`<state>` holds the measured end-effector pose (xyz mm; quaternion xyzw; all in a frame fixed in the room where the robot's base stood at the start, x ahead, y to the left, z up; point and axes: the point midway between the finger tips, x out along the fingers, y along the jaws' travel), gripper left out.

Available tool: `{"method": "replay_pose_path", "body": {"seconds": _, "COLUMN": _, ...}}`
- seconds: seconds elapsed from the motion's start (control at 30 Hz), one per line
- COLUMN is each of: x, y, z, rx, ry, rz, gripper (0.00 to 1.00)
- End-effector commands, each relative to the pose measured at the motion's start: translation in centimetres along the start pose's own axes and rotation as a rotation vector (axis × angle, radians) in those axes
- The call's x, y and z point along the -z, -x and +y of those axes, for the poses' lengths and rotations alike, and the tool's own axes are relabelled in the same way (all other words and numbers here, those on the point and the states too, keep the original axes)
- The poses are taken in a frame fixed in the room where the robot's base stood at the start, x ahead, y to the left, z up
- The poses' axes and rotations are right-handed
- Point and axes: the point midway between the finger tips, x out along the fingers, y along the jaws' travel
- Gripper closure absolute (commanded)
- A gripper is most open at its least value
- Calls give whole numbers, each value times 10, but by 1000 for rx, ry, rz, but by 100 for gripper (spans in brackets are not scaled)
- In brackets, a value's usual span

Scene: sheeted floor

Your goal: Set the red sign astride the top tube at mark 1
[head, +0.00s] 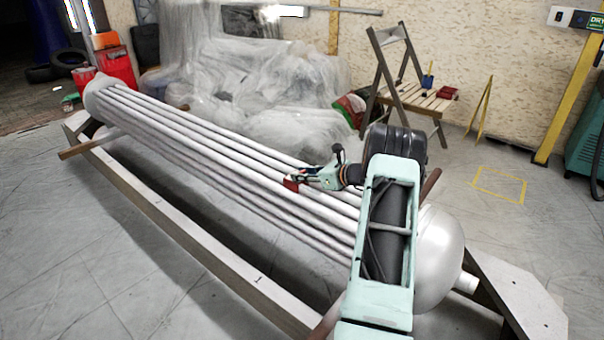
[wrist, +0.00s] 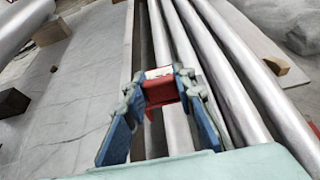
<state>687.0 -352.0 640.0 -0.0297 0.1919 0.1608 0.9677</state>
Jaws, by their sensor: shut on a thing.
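The red sign (head: 291,183) is a small red piece with a pale upper face at the end of my gripper (head: 305,178), over the grey tube bundle (head: 215,160). In the wrist view the red sign (wrist: 157,95) sits between the blue-padded fingers of my gripper (wrist: 160,92), which are shut on it. Long tubes (wrist: 181,75) run beneath and beside it. I cannot tell whether the sign touches a tube or stands astride one. A small dark mark, seemingly a 1 (head: 257,279), shows on the near beam. My arm hides part of the bundle's right end.
The bundle lies on a frame with a long near beam (head: 180,228) and a domed right end (head: 440,255). A wooden chair (head: 420,100) stands behind, holding small red and blue items. Plastic-covered goods (head: 250,90) fill the back. A yellow square (head: 499,184) marks clear floor at right.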

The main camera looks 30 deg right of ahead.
Motion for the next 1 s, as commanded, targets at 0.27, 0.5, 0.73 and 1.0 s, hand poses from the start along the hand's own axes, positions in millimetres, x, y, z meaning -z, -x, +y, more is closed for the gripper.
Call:
{"method": "replay_pose_path", "body": {"seconds": 0.27, "x": 18, "y": -7, "z": 0, "rx": 1, "ry": -1, "rz": 0, "gripper": 100}}
{"method": "replay_pose_path", "body": {"seconds": 0.5, "x": 31, "y": -13, "z": 0, "rx": 1, "ry": -1, "rz": -1, "gripper": 100}}
{"method": "replay_pose_path", "body": {"seconds": 0.73, "x": 44, "y": -18, "z": -1, "rx": 1, "ry": 0, "rz": -1, "gripper": 100}}
{"method": "replay_pose_path", "body": {"seconds": 1.0, "x": 58, "y": -24, "z": -1, "rx": 1, "ry": 0, "rz": -1, "gripper": 100}}
